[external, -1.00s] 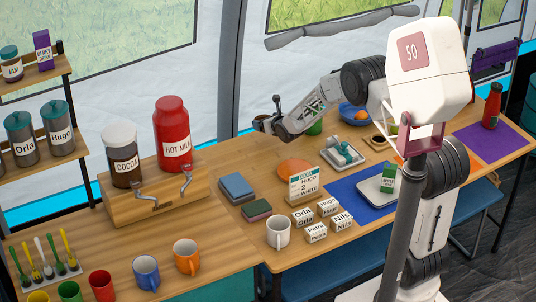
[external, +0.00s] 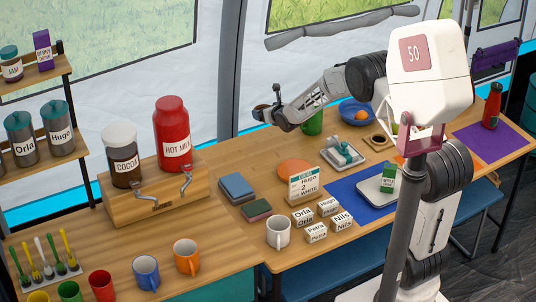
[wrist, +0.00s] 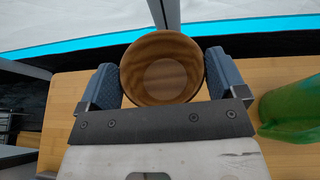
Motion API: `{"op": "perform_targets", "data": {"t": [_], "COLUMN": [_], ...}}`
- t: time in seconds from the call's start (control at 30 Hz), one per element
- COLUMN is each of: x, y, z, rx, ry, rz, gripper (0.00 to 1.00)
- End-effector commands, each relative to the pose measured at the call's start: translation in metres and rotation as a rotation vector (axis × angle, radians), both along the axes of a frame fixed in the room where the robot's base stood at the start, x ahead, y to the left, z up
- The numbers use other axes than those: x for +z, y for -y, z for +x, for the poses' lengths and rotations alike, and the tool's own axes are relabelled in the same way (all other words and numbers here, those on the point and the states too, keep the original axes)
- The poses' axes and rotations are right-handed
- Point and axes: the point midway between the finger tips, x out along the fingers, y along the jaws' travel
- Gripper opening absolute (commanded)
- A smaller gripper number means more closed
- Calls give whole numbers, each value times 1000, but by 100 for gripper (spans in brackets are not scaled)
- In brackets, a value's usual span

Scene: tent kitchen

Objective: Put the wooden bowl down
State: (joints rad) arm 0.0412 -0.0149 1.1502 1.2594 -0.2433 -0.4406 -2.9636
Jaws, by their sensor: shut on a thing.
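The wooden bowl (wrist: 162,68) is brown and round, held between the two blue-grey finger pads of my gripper (wrist: 163,75) in the wrist view. I look into its open top and see it empty. In the external view my gripper (external: 268,115) is over the back edge of the table, near the tent wall. The bowl (external: 262,112) shows there only as a small brown shape, mostly hidden by the fingers. I cannot tell its exact height above the table.
A green cup (wrist: 290,108) stands just right of my gripper in the wrist view; it also shows in the external view (external: 312,122). A blue bowl (external: 356,112) with orange items is further right. An orange round item (external: 295,170) lies nearer the front. Table (external: 225,158) left of the gripper is clear.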

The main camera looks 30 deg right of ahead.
Motion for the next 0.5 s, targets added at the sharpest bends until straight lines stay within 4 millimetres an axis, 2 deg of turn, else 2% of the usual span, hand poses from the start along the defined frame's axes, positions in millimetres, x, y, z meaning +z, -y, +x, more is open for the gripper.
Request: {"op": "perform_targets", "data": {"t": [0.33, 0.5], "x": [1, 9], "y": [2, 13], "z": [0, 0], "rx": [0, 4], "ry": [1, 3], "rz": [0, 0], "gripper": [65, 65]}}
